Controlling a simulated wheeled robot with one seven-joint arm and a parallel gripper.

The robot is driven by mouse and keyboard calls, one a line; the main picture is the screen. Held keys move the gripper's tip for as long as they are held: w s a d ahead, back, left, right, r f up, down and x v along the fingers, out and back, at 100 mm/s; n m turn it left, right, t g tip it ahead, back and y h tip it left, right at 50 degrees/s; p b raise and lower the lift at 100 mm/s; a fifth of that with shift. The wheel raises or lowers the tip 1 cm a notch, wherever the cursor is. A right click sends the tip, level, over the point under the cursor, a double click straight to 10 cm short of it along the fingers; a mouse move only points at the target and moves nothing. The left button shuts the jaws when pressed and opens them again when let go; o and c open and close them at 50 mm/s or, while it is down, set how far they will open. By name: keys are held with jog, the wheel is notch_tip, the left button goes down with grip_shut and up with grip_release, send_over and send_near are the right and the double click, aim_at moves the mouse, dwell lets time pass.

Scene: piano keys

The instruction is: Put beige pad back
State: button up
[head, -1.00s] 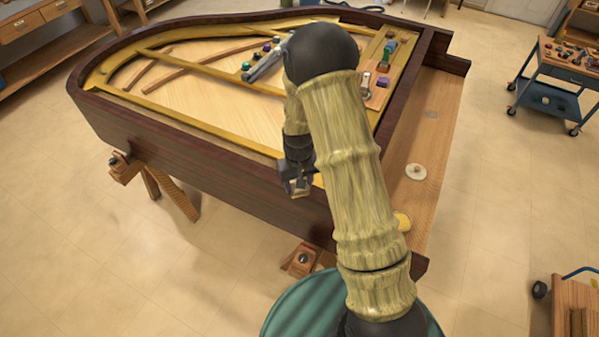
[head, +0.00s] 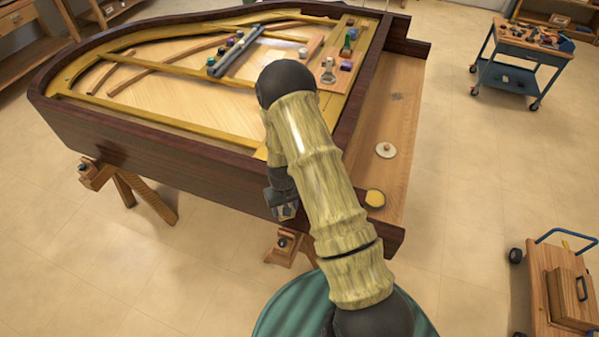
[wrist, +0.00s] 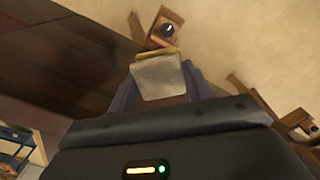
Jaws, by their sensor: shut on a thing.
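My gripper (wrist: 158,85) is shut on a pale, speckled, squarish block with a tan edge, which I take for the beige pad (wrist: 160,78). In the head view my gripper (head: 284,208) hangs low beside the outer side wall of the piano case (head: 190,165), near its front corner. The pad cannot be made out there. A cream round disc with a small knob (head: 386,150) and a yellow round disc (head: 375,198) lie on the wooden key bed (head: 400,110).
Several small coloured pieces and a dark bar (head: 236,52) lie on the piano's frame. Wooden supports (head: 285,245) stand under the case. A blue tool cart (head: 520,72) is at the upper right and a wooden cart (head: 565,290) at the lower right. Floor between is clear.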

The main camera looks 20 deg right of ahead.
jog(key=s+d+f+b, duration=0.1)
jog(key=s+f, duration=0.1)
jog(key=f, duration=0.6)
jog(key=s+d+f+b, duration=0.1)
jog(key=s+f+b, duration=0.1)
jog(key=f, duration=0.6)
jog(key=shift+s+m+b, duration=0.15)
jog(key=shift+m+b, duration=0.15)
jog(key=shift+m, duration=0.1)
